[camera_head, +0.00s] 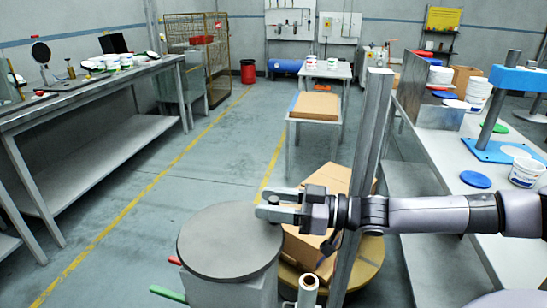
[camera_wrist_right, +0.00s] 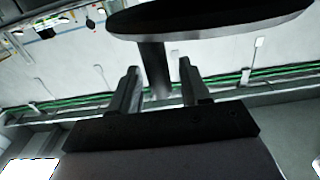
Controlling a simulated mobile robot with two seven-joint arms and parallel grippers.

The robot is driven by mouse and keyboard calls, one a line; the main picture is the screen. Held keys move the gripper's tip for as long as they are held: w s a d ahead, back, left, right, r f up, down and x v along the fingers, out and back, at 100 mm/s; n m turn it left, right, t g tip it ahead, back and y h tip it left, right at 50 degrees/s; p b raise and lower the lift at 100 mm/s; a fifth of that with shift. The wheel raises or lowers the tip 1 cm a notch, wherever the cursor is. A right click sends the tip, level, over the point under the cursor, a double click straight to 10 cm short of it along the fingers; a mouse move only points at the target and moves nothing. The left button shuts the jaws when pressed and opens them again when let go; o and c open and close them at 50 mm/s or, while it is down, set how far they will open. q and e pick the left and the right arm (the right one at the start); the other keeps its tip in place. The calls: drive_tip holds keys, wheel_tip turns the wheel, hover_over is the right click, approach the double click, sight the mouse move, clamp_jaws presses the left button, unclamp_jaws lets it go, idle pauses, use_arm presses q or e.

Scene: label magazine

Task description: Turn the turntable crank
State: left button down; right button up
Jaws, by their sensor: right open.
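A dark grey round disc (camera_head: 222,245), which looks like the crank wheel, sits on a grey body (camera_head: 235,293) at the lower middle of the head view. It also shows at the top of the right wrist view (camera_wrist_right: 220,17), with a short post (camera_wrist_right: 153,65) standing from it, apparently the crank handle. My right gripper (camera_head: 268,207) reaches in from the right over the disc's right edge. Its two fingers are apart, one on each side of the post; contact cannot be told. A tan round turntable (camera_head: 368,262) lies right of the disc. My left gripper is not in view.
A cardboard box (camera_head: 305,248) stands on the tan turntable, beside a grey upright post (camera_head: 372,130). A red handle (camera_head: 174,260) and a green handle (camera_head: 168,293) stick out left of the disc. A white roll (camera_head: 308,288) stands in front. The floor to the left is clear.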

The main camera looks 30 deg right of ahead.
wheel_tip(320, 180, up, 19)
drive_tip(key=p, duration=0.4)
drive_tip(key=shift+p, duration=0.35)
drive_tip(key=shift+f, duration=0.1)
